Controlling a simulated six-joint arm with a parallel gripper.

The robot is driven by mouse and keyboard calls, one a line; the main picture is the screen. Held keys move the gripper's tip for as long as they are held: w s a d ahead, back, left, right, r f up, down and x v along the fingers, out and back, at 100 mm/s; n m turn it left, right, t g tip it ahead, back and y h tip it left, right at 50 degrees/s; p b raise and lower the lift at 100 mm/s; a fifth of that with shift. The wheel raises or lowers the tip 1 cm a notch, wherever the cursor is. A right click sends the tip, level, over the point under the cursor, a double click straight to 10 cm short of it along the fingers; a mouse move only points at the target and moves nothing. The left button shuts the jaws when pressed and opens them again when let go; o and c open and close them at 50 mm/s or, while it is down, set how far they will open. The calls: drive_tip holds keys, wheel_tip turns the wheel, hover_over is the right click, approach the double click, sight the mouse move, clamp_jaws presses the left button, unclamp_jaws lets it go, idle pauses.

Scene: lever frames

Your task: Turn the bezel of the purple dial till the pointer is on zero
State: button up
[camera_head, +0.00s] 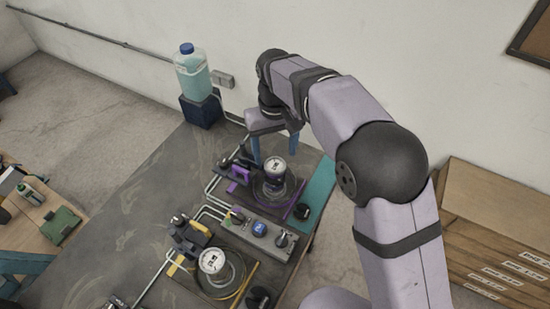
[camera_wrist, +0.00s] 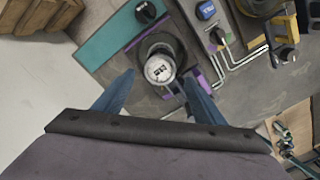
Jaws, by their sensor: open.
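The purple dial (camera_head: 275,166) has a round white face with dark marks and stands on a dark round base with purple trim beside it. In the wrist view its face (camera_wrist: 159,69) is seen from above; the marks are too small to tell where the pointer stands. My gripper (camera_head: 275,158) is open, its two blue fingers pointing down at the dial's far side in the head view. In the wrist view my gripper (camera_wrist: 158,78) has one fingertip on each side of the dial face. Nothing is between the fingers that they grip, and their height above the bezel is unclear.
A purple clamp handle (camera_head: 239,174) stands left of the dial. A yellow station with a second white dial (camera_head: 213,261) is nearer. A grey panel with a blue knob (camera_head: 259,229) lies between them. A teal strip (camera_head: 321,182) edges the right side. A blue-capped bottle (camera_head: 192,75) stands behind.

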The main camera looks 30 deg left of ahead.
sight(278, 171)
drive_tip(key=shift+r+b, duration=0.4)
drive_tip(key=shift+r, duration=1.4)
